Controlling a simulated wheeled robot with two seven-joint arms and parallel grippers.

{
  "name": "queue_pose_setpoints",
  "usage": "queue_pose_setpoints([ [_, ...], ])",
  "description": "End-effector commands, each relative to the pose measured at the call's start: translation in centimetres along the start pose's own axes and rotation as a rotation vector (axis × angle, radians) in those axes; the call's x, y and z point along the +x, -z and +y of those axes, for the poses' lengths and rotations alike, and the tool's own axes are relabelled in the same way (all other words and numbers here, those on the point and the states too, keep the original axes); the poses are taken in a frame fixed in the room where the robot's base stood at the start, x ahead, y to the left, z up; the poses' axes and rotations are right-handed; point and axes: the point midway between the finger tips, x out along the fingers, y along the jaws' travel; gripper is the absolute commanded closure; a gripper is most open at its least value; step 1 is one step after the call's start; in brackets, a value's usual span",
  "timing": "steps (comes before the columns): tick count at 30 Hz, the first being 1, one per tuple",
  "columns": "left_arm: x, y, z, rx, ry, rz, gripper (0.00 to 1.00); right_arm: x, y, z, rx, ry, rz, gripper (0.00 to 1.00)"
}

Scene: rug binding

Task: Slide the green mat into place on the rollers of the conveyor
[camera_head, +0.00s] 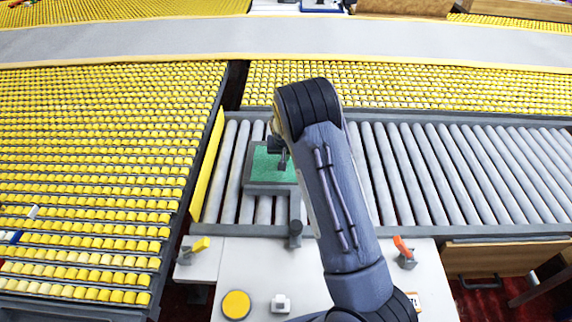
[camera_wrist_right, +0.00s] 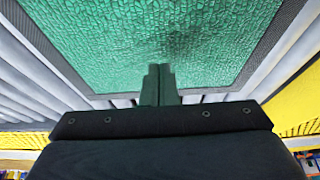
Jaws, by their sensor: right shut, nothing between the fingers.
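The green mat (camera_head: 262,166) has a dark grey border and lies on the grey rollers of the conveyor (camera_head: 397,180), near their left end. My right arm hides its right part in the head view. In the right wrist view the green mat (camera_wrist_right: 110,40) fills the upper middle, with rollers showing on both sides. My right gripper (camera_head: 283,160) is over the mat, its fingers shut together with nothing between them. In the right wrist view the shut fingertips (camera_wrist_right: 158,72) are at or just above the mat's surface; I cannot tell if they touch. My left gripper is out of view.
A yellow strip (camera_head: 207,165) edges the rollers' left end. Yellow roller racks (camera_head: 100,150) fill the left and back. A white table in front carries a yellow round button (camera_head: 236,305), a small white block (camera_head: 281,304) and an orange-handled clamp (camera_head: 404,250). Rollers to the right are clear.

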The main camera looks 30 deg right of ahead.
Motion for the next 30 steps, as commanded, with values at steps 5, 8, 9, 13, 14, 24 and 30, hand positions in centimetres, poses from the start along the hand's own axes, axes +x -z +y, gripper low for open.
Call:
queue_pose_setpoints([
  [5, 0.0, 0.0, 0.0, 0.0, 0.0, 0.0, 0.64, 0.0, 0.0, 0.0, 0.0, 0.0, 0.0, 1.0],
  [8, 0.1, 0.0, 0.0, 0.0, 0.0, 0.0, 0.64, 0.1, 0.0, 0.0, 0.0, 0.0, 0.0, 1.0],
  [9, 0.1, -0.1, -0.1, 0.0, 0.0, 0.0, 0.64, 0.1, -0.1, 0.0, 0.0, 0.0, 0.0, 1.0],
  [13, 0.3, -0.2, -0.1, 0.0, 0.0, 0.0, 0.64, 0.4, -0.2, 0.0, 0.0, 0.0, 0.0, 1.0],
  [14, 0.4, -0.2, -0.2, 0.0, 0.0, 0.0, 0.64, 0.5, -0.2, 0.0, 0.0, 0.0, 0.0, 1.0],
  [24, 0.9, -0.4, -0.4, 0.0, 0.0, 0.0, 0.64, 1.1, -0.5, 0.0, 0.0, 0.0, 0.0, 1.0],
  [30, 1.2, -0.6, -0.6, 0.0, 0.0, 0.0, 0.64, 1.5, -0.7, 0.0, 0.0, 0.0, 0.0, 1.0],
])
